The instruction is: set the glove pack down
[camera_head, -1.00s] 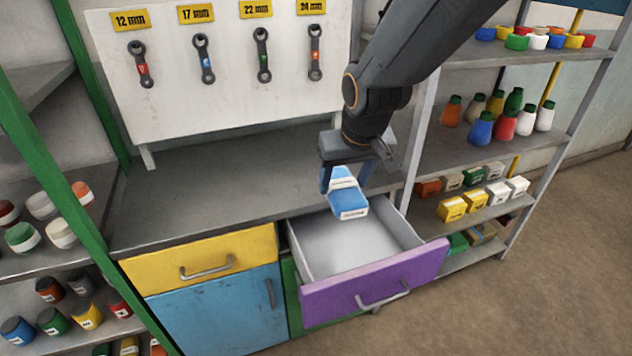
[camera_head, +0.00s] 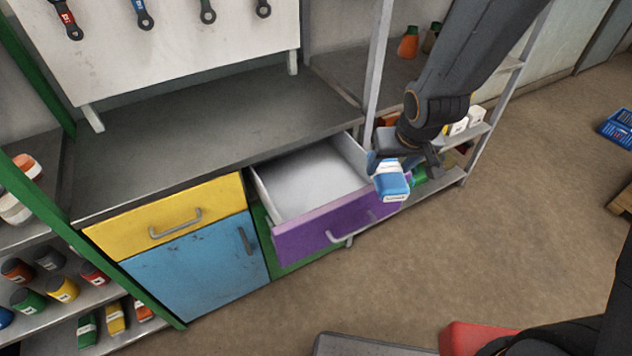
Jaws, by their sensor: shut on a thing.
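The glove pack (camera_head: 392,184) is a blue packet with a white label band. My gripper (camera_head: 388,165) is shut on it and holds it in the air, in front of the right end of the open purple drawer (camera_head: 300,239) in the picture. The drawer's pale inside (camera_head: 315,180) looks empty. The pack hides part of the drawer's right front corner. Where the fingers touch the pack is hard to make out.
The grey bench top (camera_head: 220,150) is clear. A yellow drawer (camera_head: 165,218) and a blue cupboard door (camera_head: 195,268) are shut. Shelves with bottles and boxes stand at both sides. A blue crate (camera_head: 618,128) lies on the floor at far right.

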